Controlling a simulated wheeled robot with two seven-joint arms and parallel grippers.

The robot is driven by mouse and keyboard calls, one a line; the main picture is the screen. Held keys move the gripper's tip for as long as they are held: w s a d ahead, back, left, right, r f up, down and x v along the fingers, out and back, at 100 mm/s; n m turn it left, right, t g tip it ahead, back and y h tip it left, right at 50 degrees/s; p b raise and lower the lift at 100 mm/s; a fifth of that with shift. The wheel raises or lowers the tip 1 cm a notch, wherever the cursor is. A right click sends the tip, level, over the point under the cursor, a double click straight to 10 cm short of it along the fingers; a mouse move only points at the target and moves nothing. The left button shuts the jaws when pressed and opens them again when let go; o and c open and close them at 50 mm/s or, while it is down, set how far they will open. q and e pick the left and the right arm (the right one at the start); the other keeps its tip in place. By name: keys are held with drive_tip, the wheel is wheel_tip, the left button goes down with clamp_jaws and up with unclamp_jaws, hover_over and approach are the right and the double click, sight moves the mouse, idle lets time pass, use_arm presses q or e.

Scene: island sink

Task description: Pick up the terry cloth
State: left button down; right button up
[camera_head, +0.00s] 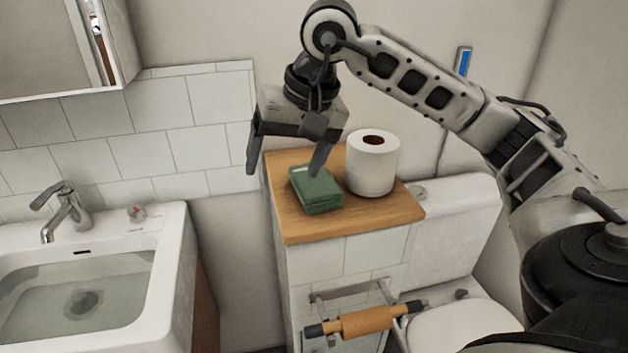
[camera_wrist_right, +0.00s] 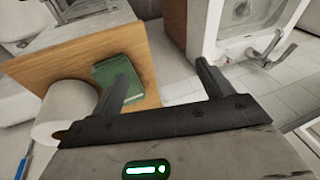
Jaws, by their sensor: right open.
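The terry cloth (camera_head: 317,190) is a green folded stack lying on a wooden shelf top (camera_head: 300,226). It also shows in the right wrist view (camera_wrist_right: 117,72), partly covered by one finger. My right gripper (camera_head: 286,168) is open and empty, pointing down above the shelf. In the head view one finger hangs over the cloth's back edge and the other is to the left, past the shelf's edge. Whether the near finger touches the cloth I cannot tell. My left gripper is in neither view.
A white toilet paper roll (camera_head: 372,162) stands on the shelf just right of the cloth. A sink with a tap (camera_head: 64,208) is at the left. A toilet (camera_head: 462,240) is at the right.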

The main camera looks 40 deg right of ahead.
drive_tip(key=d+r+h, duration=0.3)
drive_tip(key=d+r, duration=0.1)
drive_tip(key=d, duration=0.4)
hover_over(319, 185)
drive_tip(key=shift+t, duration=0.3)
wheel_tip(319, 185, down, 8)
drive_tip(key=shift+f, duration=0.15)
drive_tip(key=shift+s+p+x, duration=0.2)
drive_tip(key=shift+p+x, duration=0.3)
drive_tip(key=shift+x, duration=2.6)
drive_tip(key=c, duration=0.7)
